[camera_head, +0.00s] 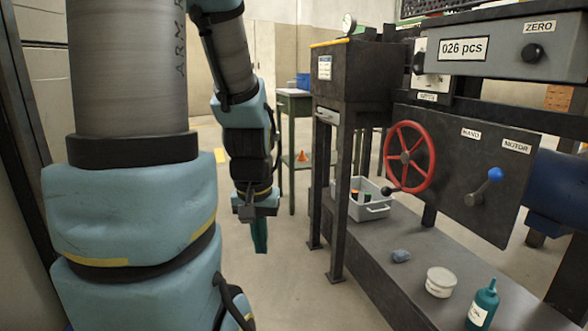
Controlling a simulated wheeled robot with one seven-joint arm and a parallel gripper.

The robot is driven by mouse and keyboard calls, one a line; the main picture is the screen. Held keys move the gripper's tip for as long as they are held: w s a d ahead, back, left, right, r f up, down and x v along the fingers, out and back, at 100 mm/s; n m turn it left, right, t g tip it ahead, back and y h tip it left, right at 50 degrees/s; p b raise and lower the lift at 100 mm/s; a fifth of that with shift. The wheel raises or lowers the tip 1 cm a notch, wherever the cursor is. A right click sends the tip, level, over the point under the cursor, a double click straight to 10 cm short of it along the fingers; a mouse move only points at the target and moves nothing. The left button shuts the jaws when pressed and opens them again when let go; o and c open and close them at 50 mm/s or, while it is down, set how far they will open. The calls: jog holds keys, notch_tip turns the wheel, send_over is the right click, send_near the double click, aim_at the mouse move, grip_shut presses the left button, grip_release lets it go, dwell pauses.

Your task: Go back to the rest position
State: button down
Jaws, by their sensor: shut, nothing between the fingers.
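My gripper (259,235) hangs at the end of my arm, pointing down over the open floor left of the machine. Its fingers are teal, close together and empty. It is apart from the machine frame and from everything on the bench. My arm runs down from the top of the view to it.
The dark machine (357,75) with a red handwheel (429,156) and a blue-knobbed lever (484,187) stands right. Floor is clear below my gripper.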

notch_tip(320, 180, up, 35)
jog(key=p, duration=3.6)
jog(key=shift+s, duration=0.1)
